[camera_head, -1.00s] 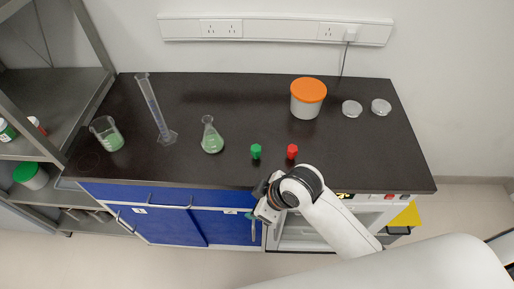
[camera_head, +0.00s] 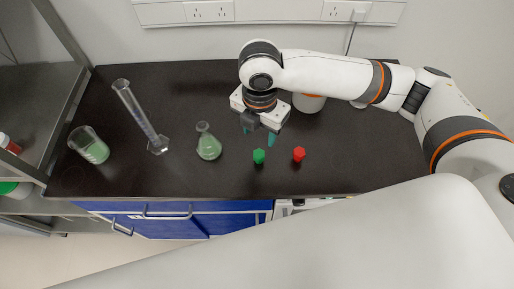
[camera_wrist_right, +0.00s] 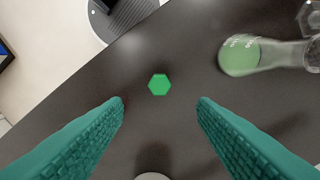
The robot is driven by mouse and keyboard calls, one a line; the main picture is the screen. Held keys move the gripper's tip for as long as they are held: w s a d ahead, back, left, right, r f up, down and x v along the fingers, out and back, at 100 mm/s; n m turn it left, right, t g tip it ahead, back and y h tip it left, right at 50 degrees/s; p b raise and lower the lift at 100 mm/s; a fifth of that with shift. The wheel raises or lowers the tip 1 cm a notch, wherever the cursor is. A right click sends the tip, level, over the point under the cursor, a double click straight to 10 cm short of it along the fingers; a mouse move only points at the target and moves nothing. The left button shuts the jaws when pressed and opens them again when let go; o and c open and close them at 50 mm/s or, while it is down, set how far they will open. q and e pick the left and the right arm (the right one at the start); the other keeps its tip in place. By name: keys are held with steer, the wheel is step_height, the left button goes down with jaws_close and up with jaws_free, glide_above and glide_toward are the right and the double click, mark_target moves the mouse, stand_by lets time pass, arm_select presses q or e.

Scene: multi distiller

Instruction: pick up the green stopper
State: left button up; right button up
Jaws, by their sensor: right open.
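The green stopper (camera_head: 259,156) stands on the black countertop near its front edge. It also shows in the right wrist view as a green hexagon (camera_wrist_right: 159,85), between and a little beyond the two teal fingers. My right gripper (camera_head: 258,138) is open and empty, above and slightly behind the stopper in the head view, not touching it. Its fingers (camera_wrist_right: 161,104) are spread wide in the wrist view. My left gripper is not in view.
A red stopper (camera_head: 299,154) stands right of the green one. A flask with green liquid (camera_head: 208,146) stands to the left, also seen in the wrist view (camera_wrist_right: 240,56). A tall graduated cylinder (camera_head: 138,115) and a beaker (camera_head: 90,146) stand further left. A tub (camera_head: 309,103) is partly hidden behind my arm.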

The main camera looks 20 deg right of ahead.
glide_above(260, 152)
step_height(260, 152, down, 5)
steer(key=shift+s+a+f+p, duration=0.15)
steer(key=shift+p, duration=0.15)
steer(key=shift+f, duration=0.6)
step_height(260, 152, down, 4)
steer(key=shift+f+p, duration=0.2)
steer(key=shift+p, duration=0.45)
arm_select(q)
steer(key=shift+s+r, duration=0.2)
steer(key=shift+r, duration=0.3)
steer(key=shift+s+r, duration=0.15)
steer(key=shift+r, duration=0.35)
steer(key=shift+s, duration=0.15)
arm_select(e)
steer(key=c, duration=1)
